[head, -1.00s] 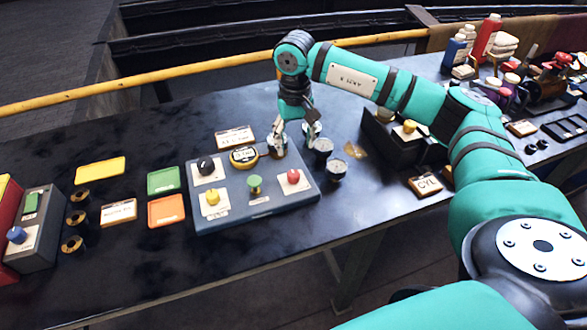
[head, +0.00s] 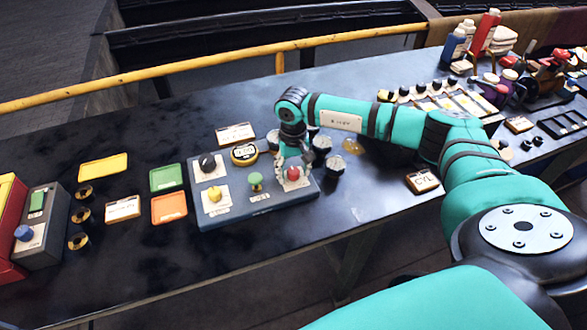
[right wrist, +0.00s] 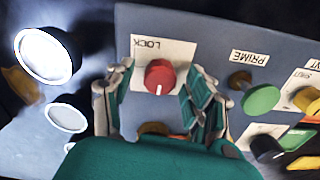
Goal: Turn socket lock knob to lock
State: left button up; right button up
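The red knob (head: 293,173) sits on a white plate at the right end of the blue-grey control panel (head: 232,211). In the right wrist view the red knob (right wrist: 160,76) has a plate reading LOCK, upside down there, and a short pale mark on its edge toward the picture's bottom. My right gripper (head: 294,164) is low over this knob and open. In the right wrist view its fingers (right wrist: 160,88) stand on both sides of the knob with visible gaps. My left gripper is not in view.
The panel also bears a green PRIME knob (head: 255,182), a yellow knob (head: 214,195) and a black knob (head: 207,162). A round yellow-rimmed gauge (head: 244,154) stands behind. Pale-faced round pieces (head: 335,164) lie close by the panel's right edge.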

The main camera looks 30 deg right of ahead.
grip_shut()
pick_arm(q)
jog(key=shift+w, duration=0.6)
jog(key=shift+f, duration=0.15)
pick_arm(e)
jog(key=m+b, duration=0.3)
jog(key=shift+f, duration=0.2)
jog(key=m+b, duration=0.3)
jog(key=m, duration=0.2)
jog(key=shift+r+m, duration=0.1)
jog(key=shift+m, duration=0.3)
jog(key=m+b, duration=0.2)
jog(key=m, duration=0.2)
jog(key=shift+m, duration=0.3)
pick_arm(q)
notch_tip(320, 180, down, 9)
jog(key=b, duration=0.1)
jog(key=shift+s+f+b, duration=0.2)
jog(key=shift+b, duration=0.2)
pick_arm(e)
jog(key=shift+r+m, duration=0.15)
jog(key=shift+m, duration=2.05)
jog(key=shift+w, duration=0.1)
